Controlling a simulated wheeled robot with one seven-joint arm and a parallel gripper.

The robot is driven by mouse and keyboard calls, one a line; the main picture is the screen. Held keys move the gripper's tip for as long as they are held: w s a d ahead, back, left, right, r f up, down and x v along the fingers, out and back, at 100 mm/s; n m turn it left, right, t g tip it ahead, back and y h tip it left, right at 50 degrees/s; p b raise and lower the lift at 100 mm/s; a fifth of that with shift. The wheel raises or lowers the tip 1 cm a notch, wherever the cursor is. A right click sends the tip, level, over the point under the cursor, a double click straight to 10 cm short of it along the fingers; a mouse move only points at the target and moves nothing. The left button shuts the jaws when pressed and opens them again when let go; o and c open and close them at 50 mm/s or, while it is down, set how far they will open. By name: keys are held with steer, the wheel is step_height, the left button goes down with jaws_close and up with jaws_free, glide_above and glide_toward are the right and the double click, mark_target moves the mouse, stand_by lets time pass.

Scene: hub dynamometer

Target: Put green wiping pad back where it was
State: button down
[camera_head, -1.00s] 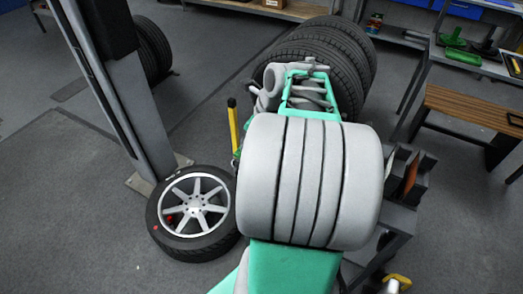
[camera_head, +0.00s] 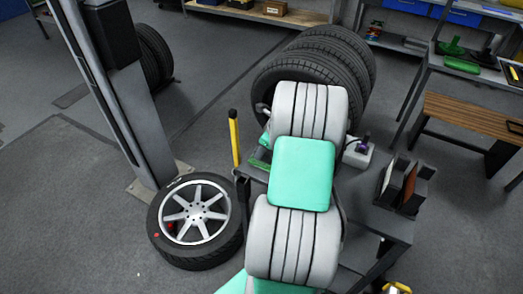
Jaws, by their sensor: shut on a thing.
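My arm fills the middle of the head view and reaches away over a dark cart (camera_head: 378,219). My gripper's fingers are hidden behind my own arm links, so what is between them does not show. A flat green piece (camera_head: 259,160) shows at the cart's far left edge, mostly covered by my arm. I cannot tell whether it is the green wiping pad. Another flat green thing (camera_head: 458,56) lies on the bench at the upper right, beside a green-and-dark tool.
A white block with a purple-topped item (camera_head: 357,151) stands on the cart, behind a dark upright holder (camera_head: 405,187). A spoked wheel (camera_head: 196,222) lies on the floor at left. Tyres (camera_head: 338,62) stand behind the cart. A yellow post (camera_head: 234,140) and a grey lift column (camera_head: 130,110) stand left.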

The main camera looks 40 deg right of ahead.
steer(key=c, duration=1.3)
jaws_free()
steer(key=shift+f, duration=0.1)
steer(key=shift+o, duration=0.2)
steer(key=v, duration=1.2)
steer(key=w+a+r+n, duration=0.1)
steer(key=a+r+n, duration=0.1)
steer(key=a+n, duration=0.65)
steer(key=w+a+r+n, duration=0.25)
steer(key=a+n, duration=0.35)
steer(key=a, duration=0.5)
steer(key=s+a+n+h, duration=0.1)
steer(key=s+a+n, duration=0.9)
steer(key=n, duration=0.8)
steer(key=a, duration=0.3)
steer(key=shift+a+f+g+h, duration=0.25)
steer(key=shift+f+g+h, duration=0.05)
steer(key=shift+f, duration=0.1)
